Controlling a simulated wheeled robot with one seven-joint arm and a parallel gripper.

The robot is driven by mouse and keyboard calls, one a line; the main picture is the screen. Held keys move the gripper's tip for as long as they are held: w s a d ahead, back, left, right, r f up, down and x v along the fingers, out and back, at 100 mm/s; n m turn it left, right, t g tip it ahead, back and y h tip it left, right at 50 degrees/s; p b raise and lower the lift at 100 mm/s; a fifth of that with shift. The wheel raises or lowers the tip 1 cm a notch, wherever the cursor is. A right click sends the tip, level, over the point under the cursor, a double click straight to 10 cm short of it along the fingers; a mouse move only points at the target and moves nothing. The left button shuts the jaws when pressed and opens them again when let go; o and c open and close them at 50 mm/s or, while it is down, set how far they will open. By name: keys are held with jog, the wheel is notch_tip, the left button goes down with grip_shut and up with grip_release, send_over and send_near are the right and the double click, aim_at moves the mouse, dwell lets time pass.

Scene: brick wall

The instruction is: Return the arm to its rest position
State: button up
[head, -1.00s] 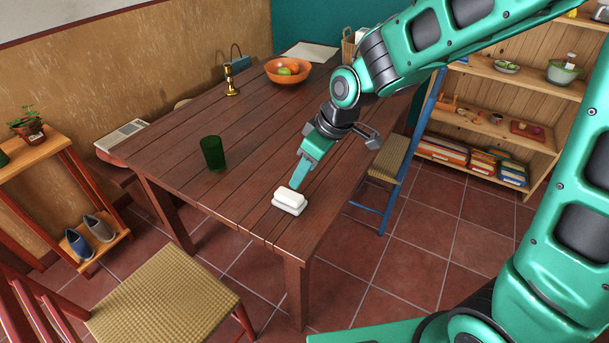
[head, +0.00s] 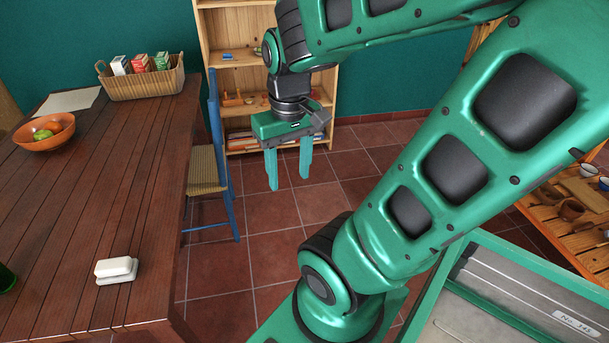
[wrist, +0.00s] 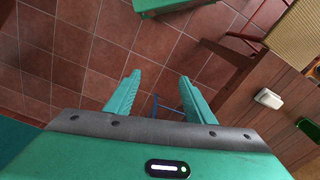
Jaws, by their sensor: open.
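My gripper (head: 288,168) hangs fingers down in the head view, over the tiled floor to the right of the wooden table (head: 95,190). Its two green fingers are apart with nothing between them. In the wrist view my gripper (wrist: 155,98) also shows open and empty above the floor tiles. A white block-shaped item (head: 116,270), like a soap on a dish, lies near the table's right edge, well apart from my gripper. It also shows in the wrist view (wrist: 268,98).
A blue chair (head: 215,165) with a woven seat stands at the table's right side, left of my gripper. A wooden shelf (head: 235,75) stands behind. The table carries a fruit bowl (head: 45,132) and a basket (head: 145,82). A low wooden rack (head: 575,215) is at the right.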

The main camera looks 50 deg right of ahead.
jog(key=s+m, duration=0.1)
jog(key=s, duration=0.1)
jog(key=s+d+m, duration=0.1)
jog(key=s, duration=0.2)
jog(key=shift+d+r+g, duration=0.1)
jog(key=shift+d+g, duration=0.05)
jog(key=shift+g, duration=0.15)
